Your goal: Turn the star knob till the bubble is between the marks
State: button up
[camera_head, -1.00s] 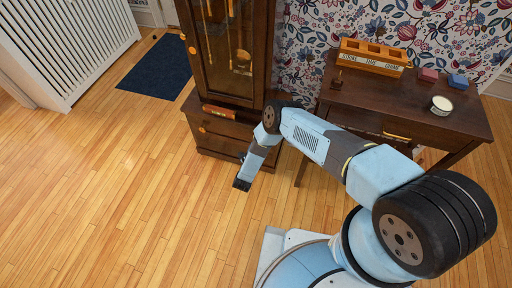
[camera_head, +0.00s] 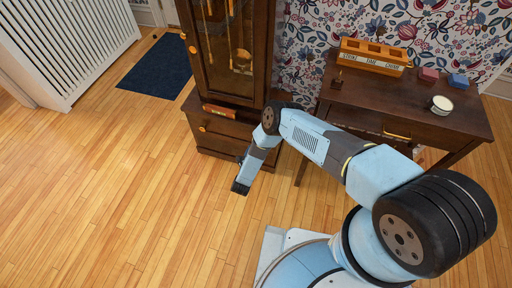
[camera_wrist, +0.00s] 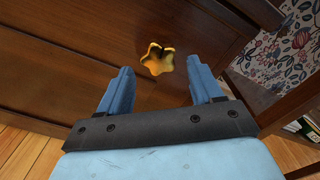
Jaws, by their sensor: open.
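The star knob (camera_wrist: 158,60) is a gold, lobed knob on dark wood in the wrist view. It shows between the two blue fingers of my gripper (camera_wrist: 160,68), a little beyond their tips. The fingers are apart and empty, one to each side of it; I see no contact. In the head view my gripper (camera_head: 240,188) hangs low in front of the tall clock (camera_head: 268,55). A spirit level (camera_head: 219,111) with a greenish vial lies on the clock's ledge. Its bubble and marks are too small to read. My arm hides part of the clock's base.
A small orange knob (camera_head: 202,129) shows on the left of the clock's base. A desk (camera_head: 440,120) stands to the right, with a wooden slotted box (camera_head: 375,57), small blocks and a tin (camera_head: 441,104). The floor (camera_head: 110,190) on the left is clear.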

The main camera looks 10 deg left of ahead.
jog(key=s, duration=1.1)
jog(key=shift+s+a, duration=0.25)
jog(key=shift+a, duration=0.15)
